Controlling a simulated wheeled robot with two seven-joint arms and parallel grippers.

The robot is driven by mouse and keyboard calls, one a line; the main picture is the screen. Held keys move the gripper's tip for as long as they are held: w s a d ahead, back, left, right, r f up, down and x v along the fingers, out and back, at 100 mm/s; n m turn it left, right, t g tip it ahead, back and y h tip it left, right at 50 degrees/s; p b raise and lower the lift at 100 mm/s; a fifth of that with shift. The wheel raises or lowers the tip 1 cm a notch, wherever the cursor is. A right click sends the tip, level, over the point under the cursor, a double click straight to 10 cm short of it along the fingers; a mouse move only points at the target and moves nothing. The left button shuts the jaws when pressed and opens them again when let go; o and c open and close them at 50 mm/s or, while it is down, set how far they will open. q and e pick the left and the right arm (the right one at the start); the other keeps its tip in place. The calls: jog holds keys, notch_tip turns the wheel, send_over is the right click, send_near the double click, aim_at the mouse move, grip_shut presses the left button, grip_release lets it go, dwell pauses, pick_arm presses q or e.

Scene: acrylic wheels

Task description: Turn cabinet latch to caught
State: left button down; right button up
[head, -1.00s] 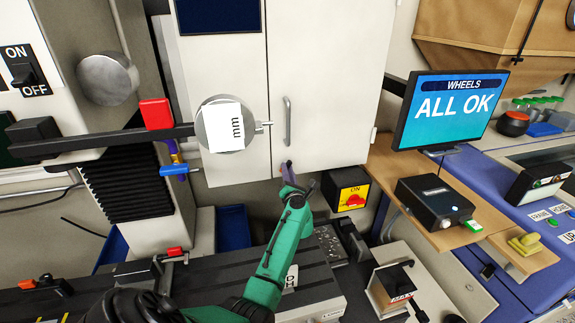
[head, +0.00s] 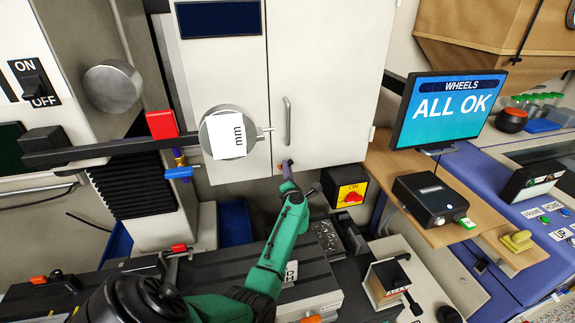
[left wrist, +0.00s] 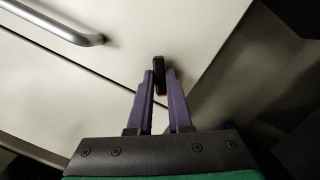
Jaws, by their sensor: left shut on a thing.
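The white cabinet (head: 335,75) stands at the back, with a metal door handle (head: 287,121). The handle also shows at the upper left of the left wrist view (left wrist: 60,24). The cabinet latch (left wrist: 159,75) is a small black bar at the lower edge of the door, between my purple fingers. My left gripper (head: 286,166) is at the door's bottom edge, below the handle. In the left wrist view my left gripper (left wrist: 162,92) is shut on the latch. The fingers hide part of the latch, and its exact angle is hard to tell. My right gripper is not in view.
A round gauge (head: 228,130) marked "mm" sits on a dark bar left of the handle. A yellow switch box with a red knob (head: 350,193) is just right of my left gripper. A monitor (head: 449,107) reads "ALL OK" at right.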

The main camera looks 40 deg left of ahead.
pick_arm(q)
jog(key=m, duration=0.2)
jog(key=shift+m+h, duration=0.3)
jog(key=shift+m, duration=0.1)
jog(key=m, duration=0.4)
jog(key=shift+r+g, duration=0.1)
jog(key=shift+g, duration=0.2)
jog(key=c, duration=0.7)
grip_release()
jog(key=v, duration=0.7)
jog(key=shift+w+d+r, duration=0.15)
jog(key=shift+w+d, duration=0.15)
